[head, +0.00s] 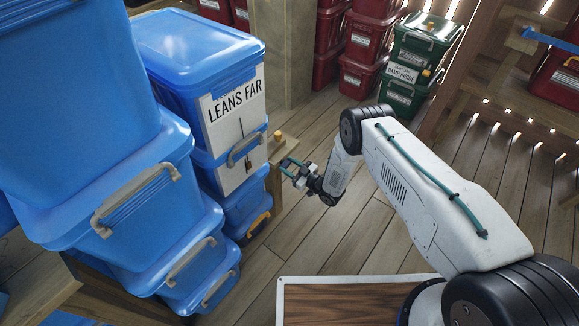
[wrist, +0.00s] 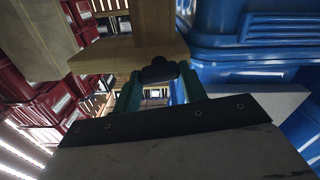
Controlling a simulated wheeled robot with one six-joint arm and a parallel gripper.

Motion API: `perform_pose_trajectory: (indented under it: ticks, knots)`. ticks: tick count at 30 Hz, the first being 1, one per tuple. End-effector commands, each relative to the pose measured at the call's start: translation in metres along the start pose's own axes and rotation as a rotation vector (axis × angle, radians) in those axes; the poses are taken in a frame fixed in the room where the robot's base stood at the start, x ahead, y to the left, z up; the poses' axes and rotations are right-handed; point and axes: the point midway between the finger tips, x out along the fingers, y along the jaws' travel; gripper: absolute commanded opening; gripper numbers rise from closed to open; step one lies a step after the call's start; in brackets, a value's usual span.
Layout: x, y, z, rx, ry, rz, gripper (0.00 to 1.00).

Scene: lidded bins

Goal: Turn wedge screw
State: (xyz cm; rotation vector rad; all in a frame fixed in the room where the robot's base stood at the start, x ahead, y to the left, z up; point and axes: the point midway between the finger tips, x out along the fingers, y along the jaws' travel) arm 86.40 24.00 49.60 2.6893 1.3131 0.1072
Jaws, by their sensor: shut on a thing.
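My gripper (head: 289,166) reaches left in the head view, beside a wooden post (head: 274,178) by the blue bins. In the wrist view my gripper (wrist: 160,82) has its teal fingers on either side of a dark rounded knob (wrist: 158,70), and it is shut on it. The knob sits in front of a wooden beam (wrist: 125,54) and appears to be the wedge screw. Its shaft and the wedge are hidden or too dark to make out. A small yellow piece (head: 278,134) stands above the post in the head view.
A tall blue bin (head: 200,45) labelled "LEANS FAR" stands just left of my gripper, on other blue bins. More blue bins (head: 110,170) stack nearer at left. Red bins (head: 362,75) and green bins (head: 415,65) stand behind. The plank floor (head: 310,235) in the middle is clear.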

Motion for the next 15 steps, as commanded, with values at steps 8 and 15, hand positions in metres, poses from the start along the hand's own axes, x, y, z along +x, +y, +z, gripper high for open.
perform_pose_trajectory:
  ticks: [8, 15]
  knots:
    - [-0.0001, -0.0007, 0.0001, -0.248, 0.0, 0.0, 0.19]
    - [-0.0002, -0.0015, 0.0004, -0.478, 0.0, 0.0, 0.19]
